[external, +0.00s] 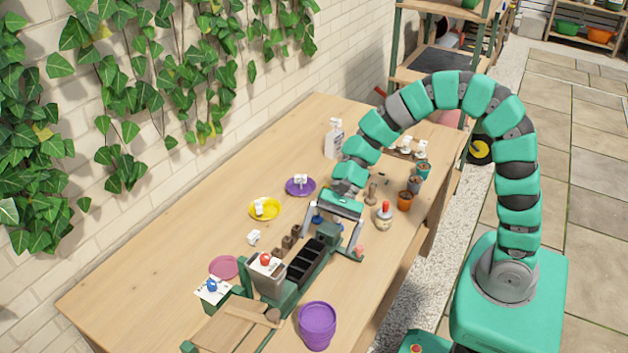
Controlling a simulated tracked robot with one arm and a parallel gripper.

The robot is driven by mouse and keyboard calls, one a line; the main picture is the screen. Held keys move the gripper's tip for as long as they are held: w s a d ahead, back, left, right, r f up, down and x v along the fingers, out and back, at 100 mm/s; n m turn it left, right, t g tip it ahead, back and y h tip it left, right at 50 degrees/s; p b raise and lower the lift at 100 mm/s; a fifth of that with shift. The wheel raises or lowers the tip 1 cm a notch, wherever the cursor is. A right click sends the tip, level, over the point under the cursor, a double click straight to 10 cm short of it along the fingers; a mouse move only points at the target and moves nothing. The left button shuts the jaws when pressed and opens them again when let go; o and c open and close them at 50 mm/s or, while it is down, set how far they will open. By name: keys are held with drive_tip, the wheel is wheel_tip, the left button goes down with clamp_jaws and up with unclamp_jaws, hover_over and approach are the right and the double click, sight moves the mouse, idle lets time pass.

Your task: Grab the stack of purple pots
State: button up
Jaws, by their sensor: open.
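The stack of purple pots (317,328) stands upright near the front edge of the wooden table, at the bottom middle of the external view. Its rim faces up and nothing covers it. My gripper (329,243) is open, its two fingers spread wide and pointing down. It is above and behind the purple stack in the picture, clearly apart from it, over the far end of a dark tray. I see nothing held between the fingers.
The dark compartment tray (306,262) and a grey-brown bin (268,277) stand left of the stack. A red-capped bottle (384,216) and an orange pot (405,200) are right of my gripper. Purple (300,187) and yellow (264,209) saucers lie behind.

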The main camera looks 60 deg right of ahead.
drive_tip(key=s+a+f+m+g+y, duration=0.2)
drive_tip(key=s+a+f+m, duration=0.1)
drive_tip(key=a+f, duration=0.1)
drive_tip(key=y+b, duration=0.1)
drive_tip(key=b, duration=0.1)
approach(312, 335)
drive_tip(key=shift+m, duration=0.4)
drive_tip(key=x, duration=0.2)
drive_tip(key=f+x, duration=0.1)
drive_tip(key=x, duration=0.1)
drive_tip(key=shift+a+f, duration=0.1)
drive_tip(key=shift+a, duration=0.05)
drive_tip(key=shift+a+f, duration=0.2)
drive_tip(key=shift+a, duration=0.35)
drive_tip(key=shift+c, duration=0.3)
drive_tip(key=c, duration=1.3)
